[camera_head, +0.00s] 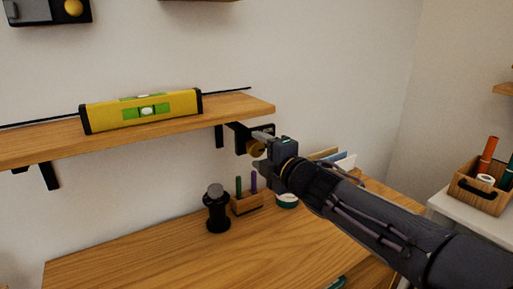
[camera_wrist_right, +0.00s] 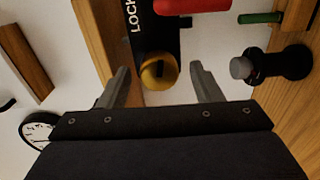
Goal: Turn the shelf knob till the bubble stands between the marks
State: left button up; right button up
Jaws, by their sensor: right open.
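The yellow spirit level (camera_head: 140,110) lies on the wooden shelf (camera_head: 235,107). Its green vial window (camera_head: 147,111) shows a pale spot near the middle; the bubble and marks are too small to tell apart. The brass-yellow shelf knob (camera_head: 255,148) is on a black bracket under the shelf's right end, partly hidden by my right gripper (camera_head: 262,148). In the right wrist view the knob (camera_wrist_right: 157,71) shows between the two open fingers of this gripper (camera_wrist_right: 160,76), with a gap on each side. My left gripper is not in view.
A black cylinder with a grey top (camera_head: 216,208) and a pen holder (camera_head: 246,204) stand on the wooden desk (camera_head: 150,255) below. A red object (camera_wrist_right: 192,5) lies near the black LOCK plate (camera_wrist_right: 145,30). A wooden caddy (camera_head: 480,190) stands at right.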

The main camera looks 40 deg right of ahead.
aim_at(258, 149)
jog(key=s, duration=0.1)
jog(key=s+p, duration=0.1)
jog(key=s, duration=0.2)
jog(key=shift+s+a+r+p, duration=0.25)
jog(key=shift+s+r+p, duration=0.05)
jog(key=shift+s+a+f, duration=0.1)
jog(key=shift+s+f, duration=0.1)
jog(key=shift+s, duration=0.4)
jog(key=s+a+f+m+g+y+p, duration=0.2)
jog(key=s+a+f+m+g+p, duration=0.2)
jog(key=a+m, duration=0.5)
jog(key=s+a+f+m+g+y+p, duration=0.3)
jog(key=s+a+f+m+g+p, duration=0.2)
jog(key=s, duration=0.6)
jog(key=a+m+g+p, duration=0.2)
jog(key=a+m+g, duration=0.1)
jog(key=m, duration=0.1)
jog(key=shift+s+a+f+y, duration=0.25)
jog(key=shift+a+f+y, duration=0.05)
jog(key=shift+a, duration=0.1)
